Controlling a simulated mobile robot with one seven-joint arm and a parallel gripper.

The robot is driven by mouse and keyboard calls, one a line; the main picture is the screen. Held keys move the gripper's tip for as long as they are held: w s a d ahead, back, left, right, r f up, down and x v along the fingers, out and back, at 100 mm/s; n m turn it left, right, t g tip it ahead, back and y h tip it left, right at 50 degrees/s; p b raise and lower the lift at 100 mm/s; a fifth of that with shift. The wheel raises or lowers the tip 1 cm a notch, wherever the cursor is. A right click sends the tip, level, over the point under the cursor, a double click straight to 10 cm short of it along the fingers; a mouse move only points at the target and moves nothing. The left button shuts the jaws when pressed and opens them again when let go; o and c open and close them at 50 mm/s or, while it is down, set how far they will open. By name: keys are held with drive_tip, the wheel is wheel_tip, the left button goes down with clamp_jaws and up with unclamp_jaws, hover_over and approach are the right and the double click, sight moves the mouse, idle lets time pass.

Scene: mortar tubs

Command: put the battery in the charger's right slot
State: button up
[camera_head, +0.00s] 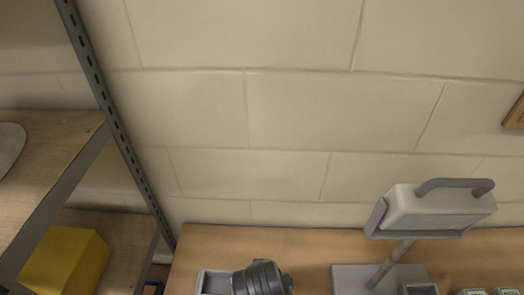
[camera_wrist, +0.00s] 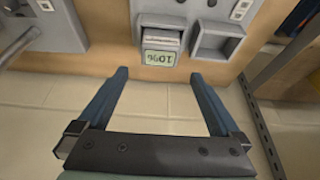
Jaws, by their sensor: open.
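The grey charger (camera_wrist: 222,30) stands on the wooden bench in the wrist view, which shows the scene upside down. Its bay on the right of that picture is empty. The battery (camera_wrist: 160,57), a pale block with a small greenish display, appears to sit in the bay beside it, the right one from the head camera's side. My gripper (camera_wrist: 159,72) is open, its two blue-grey fingers apart from the battery, with a gap between. In the head view the charger (camera_head: 213,283) shows its empty left bay; my dark wrist hides the other.
A grey stand with a handled head (camera_head: 430,212) rises from the bench (camera_head: 310,240) to the right. Small items (camera_head: 470,292) lie at the lower right edge. A metal shelf (camera_head: 75,185) with a yellow box (camera_head: 65,262) stands left. A block wall is behind.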

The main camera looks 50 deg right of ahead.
drive_tip(key=w+a+r+n+t, duration=0.2)
drive_tip(key=w+a+r+t, duration=0.3)
drive_tip(key=r, duration=0.7)
drive_tip(key=w+a+r+n+t+h, duration=0.15)
drive_tip(key=w+r+t, duration=0.25)
drive_tip(key=w+r, duration=0.5)
drive_tip(key=w+a+r+n+t, duration=0.2)
drive_tip(key=w+r+t, duration=0.2)
drive_tip(key=r, duration=1)
drive_tip(key=s+a+r+n+t+y, duration=0.1)
drive_tip(key=s+a+r+t, duration=0.2)
drive_tip(key=r, duration=0.5)
drive_tip(key=s+a+r+n+t+y, duration=0.2)
drive_tip(key=s+a+r+t, duration=0.2)
drive_tip(key=r, duration=0.5)
drive_tip(key=s+a+r+n+t+y, duration=0.1)
drive_tip(key=s+a+r+t+y, duration=0.1)
drive_tip(key=r, duration=0.7)
drive_tip(key=s+a+t, duration=0.1)
drive_tip(key=a+t, duration=0.1)
drive_tip(key=a, duration=0.1)
drive_tip(key=shift+s+a+r+t, duration=0.2)
drive_tip(key=shift+s+r+t, duration=0.05)
drive_tip(key=shift+t, duration=0.05)
drive_tip(key=shift+n, duration=0.25)
